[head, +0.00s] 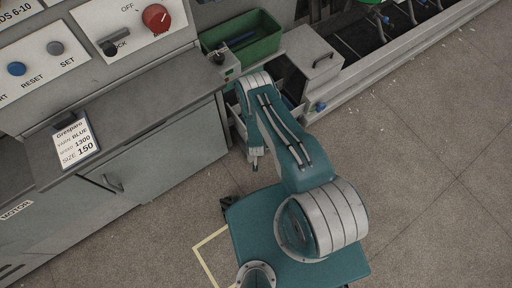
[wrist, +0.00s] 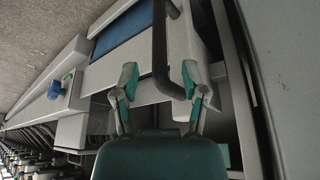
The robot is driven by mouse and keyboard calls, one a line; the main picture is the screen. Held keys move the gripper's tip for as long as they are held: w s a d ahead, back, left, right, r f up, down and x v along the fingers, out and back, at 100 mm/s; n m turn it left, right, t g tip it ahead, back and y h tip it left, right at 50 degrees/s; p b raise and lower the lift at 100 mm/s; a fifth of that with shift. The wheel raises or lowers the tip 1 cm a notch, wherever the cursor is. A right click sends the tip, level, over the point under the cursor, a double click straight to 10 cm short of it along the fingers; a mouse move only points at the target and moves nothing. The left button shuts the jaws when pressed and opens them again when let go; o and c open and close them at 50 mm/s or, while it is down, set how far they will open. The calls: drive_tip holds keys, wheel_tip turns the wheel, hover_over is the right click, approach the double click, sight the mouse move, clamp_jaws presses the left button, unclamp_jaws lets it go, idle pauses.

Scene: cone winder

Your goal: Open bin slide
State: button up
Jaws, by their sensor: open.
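In the wrist view a light grey bin-like part (wrist: 188,45) with a blue area (wrist: 124,31) lies ahead of my gripper. A dark bent bar (wrist: 159,42), which looks like a handle, runs down in front of it. My gripper (wrist: 158,88) is open, with its two green-padded fingers on either side of the bar. The bar's lower bend comes close to the right finger; I cannot tell whether they touch. In the head view my teal arm reaches to a pale bin (head: 238,128) under the green bin and hides much of it.
A green bin (head: 262,48) and a grey lidded box (head: 313,58) stand behind my arm. The machine cabinet (head: 170,135) with its control panel (head: 110,38) is at the left. Open floor (head: 420,170) lies at the right. A blue knob (wrist: 56,90) shows in the wrist view.

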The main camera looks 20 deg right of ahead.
drive_tip(key=shift+x, duration=2.35)
drive_tip(key=shift+c, duration=0.4)
drive_tip(key=shift+r, duration=0.1)
clamp_jaws()
